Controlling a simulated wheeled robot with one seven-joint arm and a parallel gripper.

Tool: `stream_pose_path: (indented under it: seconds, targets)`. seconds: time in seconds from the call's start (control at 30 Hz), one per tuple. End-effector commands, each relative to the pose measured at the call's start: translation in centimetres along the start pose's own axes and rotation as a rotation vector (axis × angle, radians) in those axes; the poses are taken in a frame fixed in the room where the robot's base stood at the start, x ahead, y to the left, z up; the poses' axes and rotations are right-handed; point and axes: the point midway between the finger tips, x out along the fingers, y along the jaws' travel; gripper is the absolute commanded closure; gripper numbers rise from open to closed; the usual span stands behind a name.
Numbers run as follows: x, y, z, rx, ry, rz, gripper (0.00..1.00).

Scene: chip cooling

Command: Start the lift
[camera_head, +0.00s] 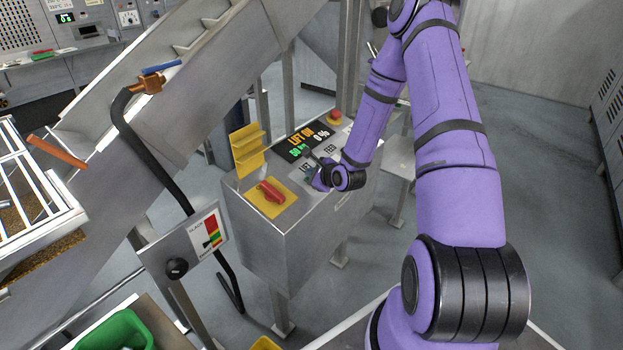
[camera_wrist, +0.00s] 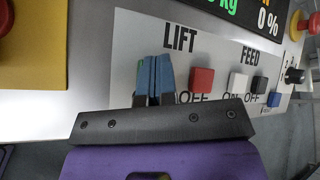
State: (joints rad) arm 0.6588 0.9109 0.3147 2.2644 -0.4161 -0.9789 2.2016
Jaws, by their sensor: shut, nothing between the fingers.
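The lift control panel (camera_head: 290,215) is a grey box with a sloped top. Its black display (camera_head: 308,139) reads "LIFT ON" in orange, with a kg value and "0 %" below. In the wrist view, my gripper (camera_wrist: 155,75) is shut with its blue fingers together, right under the "LIFT" label (camera_wrist: 180,40). The fingers cover the spot left of the red OFF button (camera_wrist: 202,80); a sliver of green shows beside them. I cannot tell whether the fingertips touch a button. The head view shows my gripper (camera_head: 316,178) low over the panel.
A red switch on a yellow plate (camera_head: 285,207) is at the panel's left. A red stop button (camera_head: 334,117) is at its far end.

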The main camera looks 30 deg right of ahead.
Motion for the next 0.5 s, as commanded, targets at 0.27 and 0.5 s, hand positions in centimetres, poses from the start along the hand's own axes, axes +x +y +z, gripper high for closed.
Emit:
stream_pose_path:
  seconds: [0.27, 0.5]
  targets:
    - [-0.8, -0.6, 0.5, 0.0, 0.001, 0.0, 1.0]
    - [-1.3, -0.9, 0.9, 0.0, 0.0, 0.0, 1.0]
